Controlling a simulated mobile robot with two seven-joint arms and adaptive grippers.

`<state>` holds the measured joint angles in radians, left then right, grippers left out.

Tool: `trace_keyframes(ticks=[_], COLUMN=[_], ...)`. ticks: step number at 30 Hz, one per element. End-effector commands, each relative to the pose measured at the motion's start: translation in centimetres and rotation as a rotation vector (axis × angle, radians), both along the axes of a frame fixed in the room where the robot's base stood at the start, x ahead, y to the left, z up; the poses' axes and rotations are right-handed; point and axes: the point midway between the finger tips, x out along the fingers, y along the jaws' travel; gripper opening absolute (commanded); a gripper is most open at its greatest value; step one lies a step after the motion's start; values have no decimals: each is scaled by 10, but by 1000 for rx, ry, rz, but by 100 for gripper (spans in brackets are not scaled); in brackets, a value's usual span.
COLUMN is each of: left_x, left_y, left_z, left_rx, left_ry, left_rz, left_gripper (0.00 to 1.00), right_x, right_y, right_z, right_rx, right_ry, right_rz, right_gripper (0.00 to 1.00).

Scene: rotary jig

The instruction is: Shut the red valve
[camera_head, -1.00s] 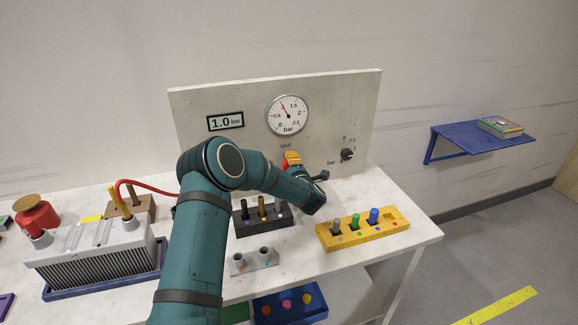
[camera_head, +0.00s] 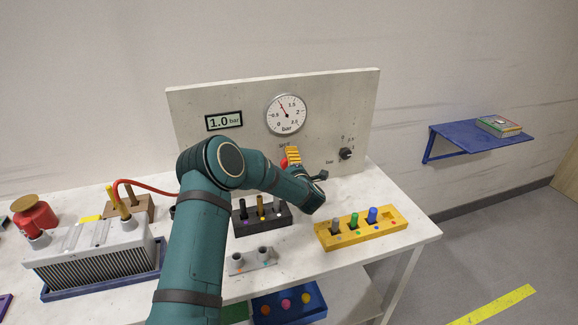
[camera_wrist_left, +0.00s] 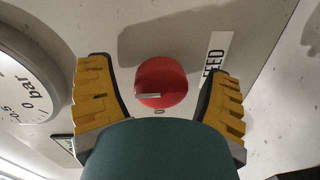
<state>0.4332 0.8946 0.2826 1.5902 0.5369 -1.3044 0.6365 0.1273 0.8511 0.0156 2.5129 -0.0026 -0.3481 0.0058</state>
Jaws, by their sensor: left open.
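The red valve (camera_wrist_left: 161,82) is a round red knob with a pale bar mark near its lower edge, on the upright panel (camera_head: 205,100). In the left wrist view a FEED label (camera_wrist_left: 215,62) stands beside it. My left gripper (camera_wrist_left: 160,90) is open, with one yellow finger on each side of the knob and a visible gap to each. I cannot tell how far the fingertips are from the panel. In the head view my left gripper (camera_head: 293,156) is at the panel's lower part, and only a red sliver shows beside it. My right gripper is not in view.
A round gauge (camera_head: 287,114), a 1.0 bar display (camera_head: 224,122) and a small black knob (camera_head: 346,154) are on the panel. On the table are a yellow peg block (camera_head: 330,240), a black peg block (camera_head: 250,221) and a grey finned box (camera_head: 90,262) with a red hose.

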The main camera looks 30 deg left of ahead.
Motion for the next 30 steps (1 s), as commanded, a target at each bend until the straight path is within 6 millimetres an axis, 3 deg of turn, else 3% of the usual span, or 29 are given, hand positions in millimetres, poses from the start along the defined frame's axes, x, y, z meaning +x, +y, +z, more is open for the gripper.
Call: trace_keyframes(ticks=[5,18,30], left_x=[-8,-62,-78], left_y=[-11,-74,-91], left_z=[1,7,8], left_rx=[0,1,0], left_ry=[2,0,-1], left_rz=[-2,-3,0], left_gripper=[79,79,79], right_x=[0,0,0], right_y=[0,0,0], right_z=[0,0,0], right_rx=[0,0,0], right_ry=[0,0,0], right_rz=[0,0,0], right_gripper=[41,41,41])
